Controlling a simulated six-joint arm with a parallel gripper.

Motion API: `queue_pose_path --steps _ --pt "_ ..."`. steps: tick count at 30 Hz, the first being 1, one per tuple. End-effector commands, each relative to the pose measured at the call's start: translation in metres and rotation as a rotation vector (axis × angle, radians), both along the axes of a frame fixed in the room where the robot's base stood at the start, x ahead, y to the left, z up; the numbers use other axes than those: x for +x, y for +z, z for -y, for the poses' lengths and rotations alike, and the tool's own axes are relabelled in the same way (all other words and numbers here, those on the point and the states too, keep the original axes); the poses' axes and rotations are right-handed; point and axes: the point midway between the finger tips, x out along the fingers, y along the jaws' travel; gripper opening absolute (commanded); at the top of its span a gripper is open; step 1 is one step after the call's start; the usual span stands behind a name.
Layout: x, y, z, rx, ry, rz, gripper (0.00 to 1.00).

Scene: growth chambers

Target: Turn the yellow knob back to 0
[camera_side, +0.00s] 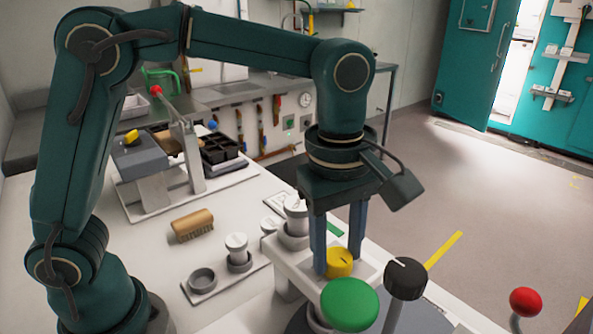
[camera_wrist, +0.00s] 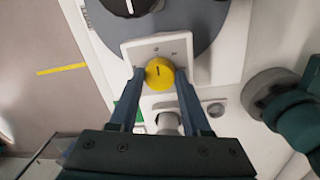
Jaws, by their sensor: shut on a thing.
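The yellow knob (camera_side: 340,262) sits on a white panel between the two fingers of my gripper (camera_side: 338,268). In the wrist view the yellow knob (camera_wrist: 160,74) shows a dark pointer line on its top, close to straight up in the picture. Small marks, too small to read surely, stand on the white plate (camera_wrist: 135,50) above it. My gripper (camera_wrist: 159,80) is shut on the knob, one finger on each side, pointing down from above.
A black knob (camera_side: 406,278) and a green mushroom button (camera_side: 350,304) stand close in front of the yellow knob. A red ball (camera_side: 525,302) is at the right. White capped cylinders (camera_side: 296,212), a brush (camera_side: 192,225) and a grey device (camera_side: 140,158) stand on the bench to the left.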

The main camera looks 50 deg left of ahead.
Motion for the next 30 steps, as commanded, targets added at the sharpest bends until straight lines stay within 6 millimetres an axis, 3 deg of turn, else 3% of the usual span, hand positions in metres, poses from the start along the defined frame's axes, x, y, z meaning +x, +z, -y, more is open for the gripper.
queue_pose_path --steps 22,23,24,25,30 --pt "0.0002 0.0010 -0.0001 -0.001 0.089 0.002 0.00" --pt "0.0002 0.0010 -0.0001 -0.001 0.089 0.002 0.56" --pt "0.0002 0.0009 -0.0001 -0.001 0.089 0.002 0.71" --pt "0.0001 0.0008 0.0000 -0.001 0.089 0.002 0.78" --pt "0.0002 0.0005 0.0000 -0.001 0.088 0.001 0.78"
